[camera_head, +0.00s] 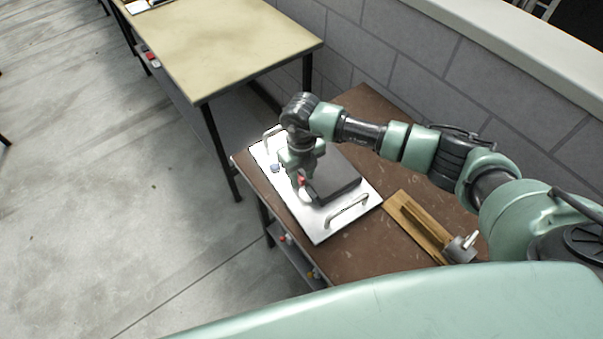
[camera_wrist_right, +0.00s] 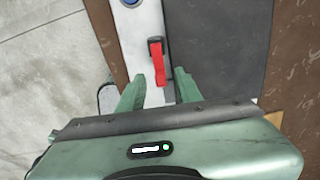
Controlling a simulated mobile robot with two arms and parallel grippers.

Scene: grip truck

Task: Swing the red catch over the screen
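The red catch (camera_wrist_right: 158,64) stands on the pale metal panel (camera_wrist_right: 135,42) beside the edge of the dark screen (camera_wrist_right: 215,50) in the right wrist view. It points along the screen's edge and does not lie across the screen. In the head view the catch (camera_head: 302,181) shows small beside the dark screen (camera_head: 335,182), partly hidden by my right arm. My right gripper (camera_wrist_right: 160,86) is open. Its two green fingers are on either side of the catch's near end, with gaps visible. I cannot tell whether either finger touches it. My left gripper is not in view.
The panel (camera_head: 320,228) has two raised handles and lies on a brown table (camera_head: 365,257). A wooden board with a grey clamp-like part (camera_head: 460,250) lies to its right. A block wall (camera_head: 345,50) stands behind. Another table (camera_head: 220,40) stands at upper left.

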